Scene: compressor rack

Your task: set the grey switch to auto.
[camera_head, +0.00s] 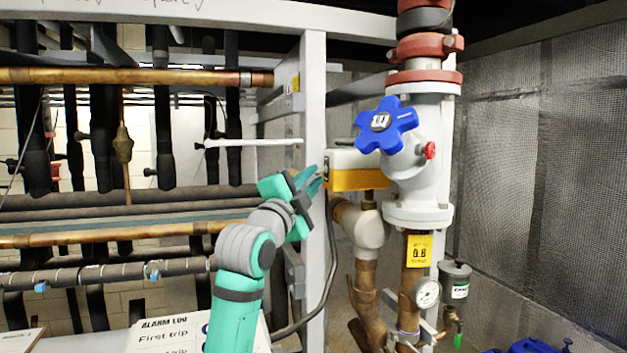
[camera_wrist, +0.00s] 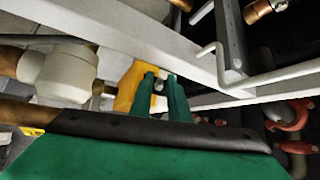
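A white and yellow actuator box (camera_head: 357,180) sits on the pipework right of the white upright post. Its yellow part shows in the wrist view (camera_wrist: 130,88). My gripper (camera_head: 316,180) is at the box's left end, with its green fingers pointing toward it. In the wrist view the two fingers (camera_wrist: 164,84) stand apart. A small grey piece, which looks like the grey switch (camera_wrist: 158,86), shows in the gap between them. I cannot tell whether the fingers touch it. The switch's setting and any auto mark are not readable.
The white post (camera_head: 313,240) stands close behind my gripper. A blue handwheel (camera_head: 386,122) and a large grey valve (camera_head: 420,180) are right of the box. A pressure gauge (camera_head: 426,293) is lower down. A white hooked rod (camera_wrist: 212,75) crosses near the gripper in the wrist view.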

